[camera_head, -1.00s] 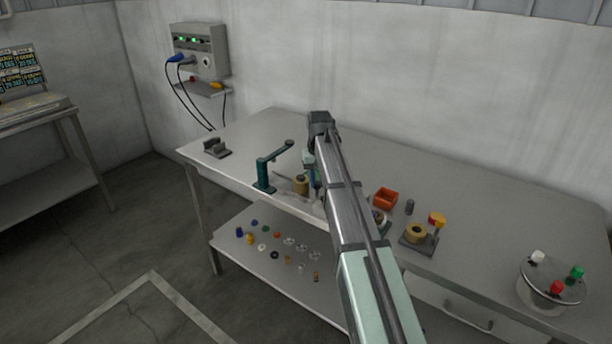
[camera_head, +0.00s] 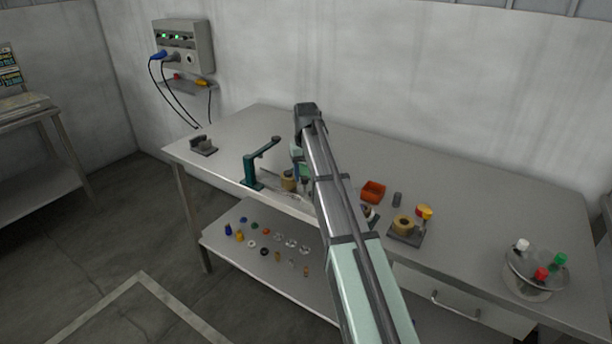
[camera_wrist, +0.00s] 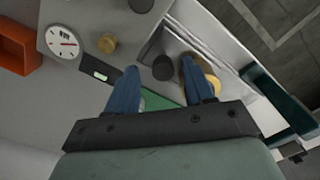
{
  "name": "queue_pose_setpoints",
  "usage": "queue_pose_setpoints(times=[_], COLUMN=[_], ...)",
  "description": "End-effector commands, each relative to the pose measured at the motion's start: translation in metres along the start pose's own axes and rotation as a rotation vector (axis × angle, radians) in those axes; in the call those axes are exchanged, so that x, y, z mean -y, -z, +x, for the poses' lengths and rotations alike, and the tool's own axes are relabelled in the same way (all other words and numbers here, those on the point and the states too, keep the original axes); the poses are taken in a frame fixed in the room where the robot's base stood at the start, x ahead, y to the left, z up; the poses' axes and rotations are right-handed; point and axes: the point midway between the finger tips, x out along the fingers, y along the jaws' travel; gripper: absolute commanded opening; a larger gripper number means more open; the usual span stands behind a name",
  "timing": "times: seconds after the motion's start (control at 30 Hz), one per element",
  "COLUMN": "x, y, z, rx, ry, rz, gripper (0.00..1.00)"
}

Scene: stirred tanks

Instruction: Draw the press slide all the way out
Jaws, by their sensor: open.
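The green press (camera_head: 252,165) with its lever arm stands at the front edge of the bench, left of my arm. Part of its dark green frame shows at the right of the wrist view (camera_wrist: 288,108). A grey slide track (camera_wrist: 195,42) lies ahead of my fingers there. A dark round knob (camera_wrist: 163,68) lies between my blue fingertips, and I cannot tell whether they touch it. A brass-coloured ring or cup (camera_wrist: 203,76) is partly hidden behind the right finger. My gripper (camera_wrist: 162,82) is open; in the head view my arm mostly hides it.
A dial gauge (camera_wrist: 62,41) and a brass knob (camera_wrist: 107,43) sit close to the left finger. An orange bin (camera_head: 373,191), a tape-like roll (camera_head: 404,224) and a round stand with coloured knobs (camera_head: 532,290) are farther right. The bench's back stretch is clear.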

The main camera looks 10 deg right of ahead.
Motion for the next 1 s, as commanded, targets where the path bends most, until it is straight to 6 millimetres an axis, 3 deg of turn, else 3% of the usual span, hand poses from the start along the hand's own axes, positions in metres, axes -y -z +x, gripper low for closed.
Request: queue_pose_setpoints(times=[0.6,0.8,1.0], x=[0.0,-0.001,0.0], y=[0.001,0.0,-0.001], z=[-0.108,-0.125,-0.129], rx=[-0.001,0.0,0.001], ry=[-0.001,-0.001,-0.001], rz=[0.0,0.001,0.0], gripper=[0.52,0.52,0.52])
